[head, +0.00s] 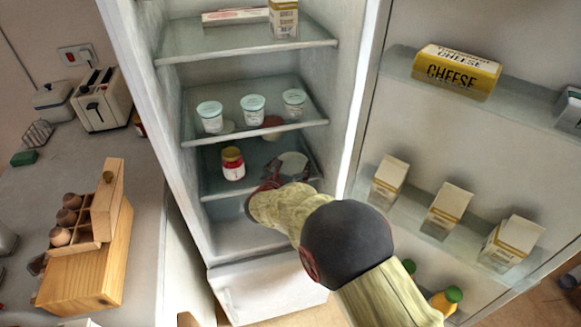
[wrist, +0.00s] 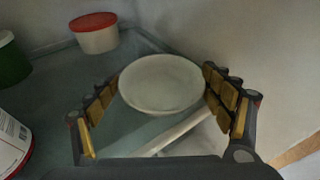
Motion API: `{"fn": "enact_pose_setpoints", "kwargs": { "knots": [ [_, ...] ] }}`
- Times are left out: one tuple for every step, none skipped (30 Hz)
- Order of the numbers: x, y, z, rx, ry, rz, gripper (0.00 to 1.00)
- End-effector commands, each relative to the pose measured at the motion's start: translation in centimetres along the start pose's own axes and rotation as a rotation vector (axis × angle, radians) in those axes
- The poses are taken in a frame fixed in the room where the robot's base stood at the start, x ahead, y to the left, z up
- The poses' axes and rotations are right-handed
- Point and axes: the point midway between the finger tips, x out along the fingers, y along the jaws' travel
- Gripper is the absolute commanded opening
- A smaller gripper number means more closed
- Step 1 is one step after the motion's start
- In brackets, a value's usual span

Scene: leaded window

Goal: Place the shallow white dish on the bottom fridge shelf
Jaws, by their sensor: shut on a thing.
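The shallow white dish (head: 293,163) is at the right side of the lowest glass shelf (head: 216,191) in the open fridge. In the wrist view the round dish (wrist: 162,82) sits between the two yellow-padded fingers of my gripper (wrist: 160,92), which is shut on it. The dish looks about level. Whether it touches the shelf or hangs just above it I cannot tell. In the head view my gripper (head: 285,177) reaches in past the shelf's front edge, partly hidden by my arm.
The fridge wall is close on the right. The shelf above holds several pots (head: 253,108). The open door (head: 400,140) stands to the right.

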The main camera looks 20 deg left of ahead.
Motion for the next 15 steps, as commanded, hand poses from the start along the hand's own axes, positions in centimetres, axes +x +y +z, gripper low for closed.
{"fn": "enact_pose_setpoints", "kwargs": {
  "knots": [
    [-0.03, 0.02, 0.2, 0.001, -0.001, 0.0, 0.5],
    [-0.03, 0.02, 0.2, 0.001, -0.001, 0.0, 0.5],
    [-0.03, 0.02, 0.17, 0.001, -0.001, 0.0, 0.5],
    [-0.01, 0.02, 0.11, 0.001, -0.001, 0.0, 0.5],
    [0.01, 0.02, 0.03, 0.001, -0.001, 0.0, 0.5],
    [0.04, 0.01, -0.08, 0.001, -0.001, 0.0, 0.5],
    [0.06, 0.01, -0.14, 0.001, -0.001, 0.0, 0.5],
    [0.08, 0.01, -0.2, 0.001, -0.001, 0.0, 0.5],
    [0.06, -0.01, -0.23, 0.001, 0.0, 0.0, 0.83],
    [0.05, -0.01, -0.2, 0.001, 0.001, 0.0, 0.84],
    [0.04, -0.01, -0.18, 0.001, 0.001, 0.0, 0.86],
    [0.04, -0.01, -0.18, 0.001, 0.001, 0.0, 0.88],
    [0.04, -0.01, -0.17, 0.001, 0.001, 0.0, 0.9],
    [0.04, -0.01, -0.17, 0.0, 0.001, 0.0, 0.92],
    [0.04, -0.01, -0.18, 0.0, 0.001, 0.0, 0.94]
  ]
}}
